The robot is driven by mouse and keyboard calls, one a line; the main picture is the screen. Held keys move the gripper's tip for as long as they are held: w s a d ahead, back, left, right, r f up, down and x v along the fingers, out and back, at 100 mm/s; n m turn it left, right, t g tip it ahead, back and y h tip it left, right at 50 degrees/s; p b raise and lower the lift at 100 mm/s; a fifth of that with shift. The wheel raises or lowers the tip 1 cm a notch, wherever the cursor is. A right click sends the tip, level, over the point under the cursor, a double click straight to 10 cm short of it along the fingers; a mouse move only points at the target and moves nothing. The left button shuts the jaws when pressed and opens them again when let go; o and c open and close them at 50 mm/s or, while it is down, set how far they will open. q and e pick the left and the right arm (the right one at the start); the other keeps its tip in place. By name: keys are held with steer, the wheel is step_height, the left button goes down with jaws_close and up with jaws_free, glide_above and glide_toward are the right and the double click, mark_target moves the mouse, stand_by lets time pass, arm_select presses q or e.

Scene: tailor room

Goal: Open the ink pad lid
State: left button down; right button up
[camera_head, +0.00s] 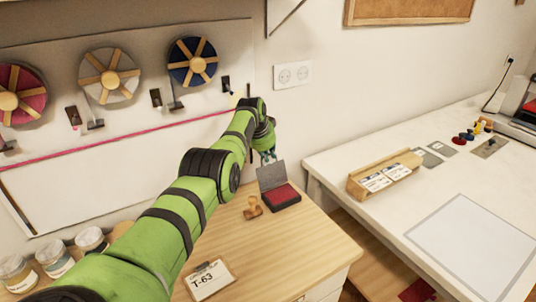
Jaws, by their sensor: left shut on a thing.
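The ink pad (284,197) is a dark case with a red pad, near the back of the wooden cabinet top. Its grey lid (271,175) stands raised at the pad's back edge, tilted up, so the red surface shows. My left gripper (268,158) is at the lid's top edge and is shut on the lid. Its fingers are small in the view and partly hidden by the lid and my wrist. My right gripper is not in view.
A wooden stamp (253,208) stands just left of the pad. A T-63 clipboard (208,280) lies at the cabinet's front left, near several jars (54,257). A white table (420,207) with a wooden card holder (385,176) stands right. The cabinet's front right is clear.

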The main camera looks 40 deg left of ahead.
arm_select(q)
steer(key=c, duration=1.2)
jaws_free()
steer(key=shift+w+a+r, duration=0.15)
steer(key=shift+r, duration=0.3)
steer(key=shift+c, duration=0.2)
steer(key=shift+f, duration=0.1)
steer(key=v, duration=1.2)
